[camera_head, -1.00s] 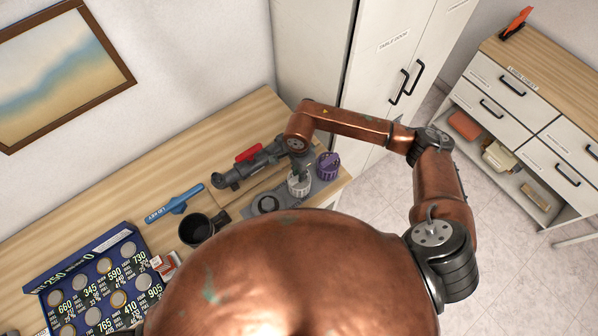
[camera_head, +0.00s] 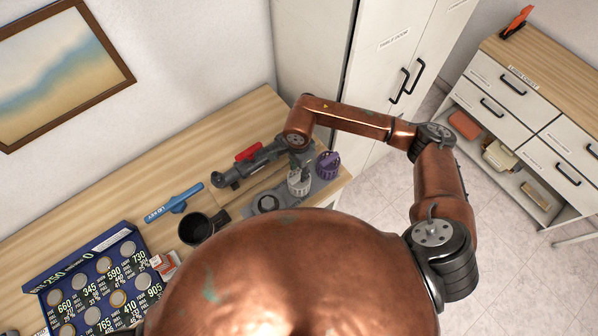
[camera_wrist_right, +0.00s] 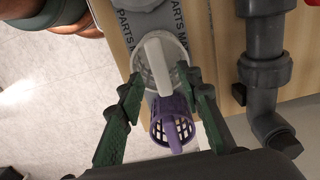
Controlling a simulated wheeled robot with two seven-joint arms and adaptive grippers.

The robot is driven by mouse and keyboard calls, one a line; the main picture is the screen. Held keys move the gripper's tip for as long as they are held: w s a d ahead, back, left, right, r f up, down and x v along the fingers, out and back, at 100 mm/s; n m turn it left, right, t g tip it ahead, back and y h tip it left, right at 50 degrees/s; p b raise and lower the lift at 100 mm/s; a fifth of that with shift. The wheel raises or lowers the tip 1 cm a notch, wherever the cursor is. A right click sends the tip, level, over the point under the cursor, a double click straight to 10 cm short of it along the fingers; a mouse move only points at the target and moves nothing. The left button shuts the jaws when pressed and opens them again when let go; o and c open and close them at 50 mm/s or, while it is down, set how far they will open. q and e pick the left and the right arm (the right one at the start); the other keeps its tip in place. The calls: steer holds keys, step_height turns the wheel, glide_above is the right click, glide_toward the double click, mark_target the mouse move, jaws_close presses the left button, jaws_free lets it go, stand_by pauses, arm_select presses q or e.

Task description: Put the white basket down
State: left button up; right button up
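The white basket (camera_head: 299,182) stands on the grey parts mat (camera_head: 327,183) near the right end of the wooden bench. In the right wrist view the white basket (camera_wrist_right: 159,64) shows with its upright handle between the fingertips. My right gripper (camera_wrist_right: 159,78) is open around it; a gap shows between each finger and the handle. The purple basket (camera_head: 327,163) stands beside the white one, and also shows in the wrist view (camera_wrist_right: 172,126). My left gripper is not in view.
A grey pipe assembly with a red handle (camera_head: 247,154) lies behind the mat. A black cup (camera_head: 197,229), a blue tool (camera_head: 174,204) and a blue case (camera_head: 100,285) are further left. A tall cabinet (camera_head: 385,60) stands behind.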

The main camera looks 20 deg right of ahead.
step_height(320, 180, up, 10)
steer(key=b, duration=0.2)
steer(key=shift+r, duration=0.2)
stand_by(1.3)
